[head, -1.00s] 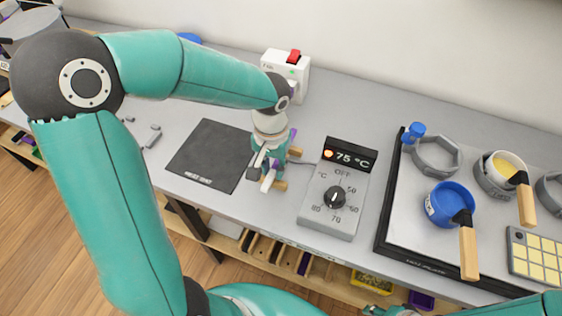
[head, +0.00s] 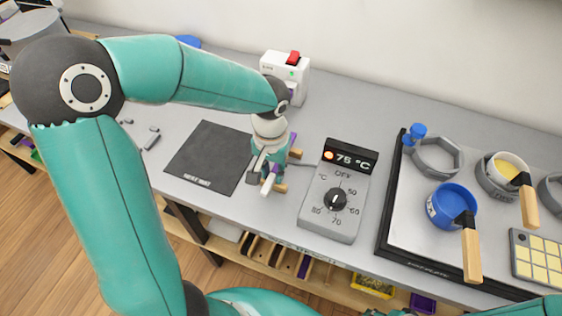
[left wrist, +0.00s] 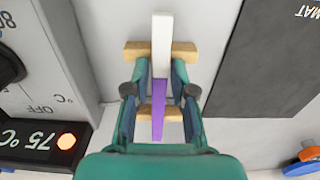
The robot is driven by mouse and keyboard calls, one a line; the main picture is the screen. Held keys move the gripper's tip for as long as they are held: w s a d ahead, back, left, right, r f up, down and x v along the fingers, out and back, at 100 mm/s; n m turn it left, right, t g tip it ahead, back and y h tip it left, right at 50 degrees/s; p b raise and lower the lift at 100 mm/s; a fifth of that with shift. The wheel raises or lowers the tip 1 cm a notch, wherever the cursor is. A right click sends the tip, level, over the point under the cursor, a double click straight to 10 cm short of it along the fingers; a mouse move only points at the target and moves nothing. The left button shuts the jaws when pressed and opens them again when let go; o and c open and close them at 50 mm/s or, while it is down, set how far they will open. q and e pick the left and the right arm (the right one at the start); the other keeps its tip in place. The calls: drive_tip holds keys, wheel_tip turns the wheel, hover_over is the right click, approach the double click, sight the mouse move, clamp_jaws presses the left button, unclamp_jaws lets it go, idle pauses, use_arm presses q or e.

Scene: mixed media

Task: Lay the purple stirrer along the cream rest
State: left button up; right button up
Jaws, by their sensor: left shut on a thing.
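The purple stirrer (left wrist: 158,105) has a long white end (left wrist: 161,40). In the left wrist view it runs straight up the picture, between my left gripper's fingers (left wrist: 160,78). My left gripper (head: 265,170) is shut on it, low over the bench. Two tan wooden bars (left wrist: 184,50) lie crosswise under the stirrer, one near the white end and one under the purple part; they look like the cream rest. In the head view my gripper hides most of the rest (head: 280,188). I cannot tell whether the stirrer touches the bars. My right gripper is not in view.
A dial controller (head: 333,205) showing 75 °C stands right of the gripper. A black mat (head: 207,156) lies left. A white box with a red switch (head: 286,75) is behind. A hot plate (head: 400,240) with pots is farther right. The bench's front edge is close.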

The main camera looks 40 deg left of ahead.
use_arm(q)
drive_tip(key=o, duration=1)
drive_tip(key=shift+c, duration=0.2)
drive_tip(key=c, duration=0.4)
wheel_tip(320, 180, up, 9)
drive_tip(key=p, duration=0.6)
drive_tip(key=shift+p, duration=0.3)
